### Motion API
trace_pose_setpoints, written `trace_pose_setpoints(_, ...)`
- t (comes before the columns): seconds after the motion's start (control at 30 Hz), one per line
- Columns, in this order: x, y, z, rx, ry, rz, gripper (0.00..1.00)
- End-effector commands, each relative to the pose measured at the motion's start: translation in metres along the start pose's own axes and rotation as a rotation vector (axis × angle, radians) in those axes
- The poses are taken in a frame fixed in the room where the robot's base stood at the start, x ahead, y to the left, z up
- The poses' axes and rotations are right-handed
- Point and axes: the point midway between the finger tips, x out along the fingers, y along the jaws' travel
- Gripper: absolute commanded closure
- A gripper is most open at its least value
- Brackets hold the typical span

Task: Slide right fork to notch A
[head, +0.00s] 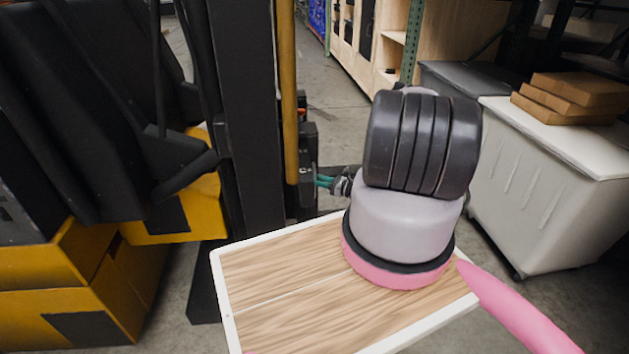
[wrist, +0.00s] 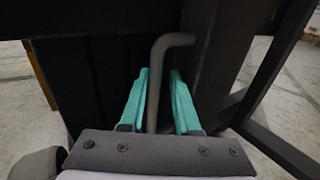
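A grey bent pin (wrist: 172,41) shaped like an L stands in the middle of the wrist view, in front of dark metal. My gripper (wrist: 159,72) has its teal fingers on either side of the pin's stem. A clear gap shows at the right finger; the left finger is close to the stem. In the head view my gripper (head: 324,181) is beside a black forklift carriage part (head: 307,150) with a small pale mark that looks like a C. I cannot make out notch A, and I cannot tell for sure which part is the right fork.
The yellow and black forklift (head: 170,215) fills the left, with a black mast (head: 250,110) and a yellow upright (head: 288,90). At the right stands a pale tote (head: 540,190) with cardboard boxes (head: 570,95) on its lid. Concrete floor is clear between forklift and shelving (head: 375,45).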

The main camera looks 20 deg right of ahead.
Motion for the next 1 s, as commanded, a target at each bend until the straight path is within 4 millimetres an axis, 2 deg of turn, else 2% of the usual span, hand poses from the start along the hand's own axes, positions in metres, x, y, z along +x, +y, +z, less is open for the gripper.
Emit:
trace_pose_setpoints(0.17,-0.021,-0.005,0.002,-0.002,-0.002,-0.01,0.71)
trace_pose_setpoints(0.4,-0.07,-0.004,0.001,-0.001,0.0,-0.008,0.71)
trace_pose_setpoints(0.6,-0.099,-0.002,0.0,-0.001,0.001,-0.004,0.71)
trace_pose_setpoints(0.73,-0.107,-0.001,0.0,-0.001,0.001,-0.002,0.71)
trace_pose_setpoints(1.0,-0.108,-0.001,0.0,-0.001,0.0,-0.001,0.71)
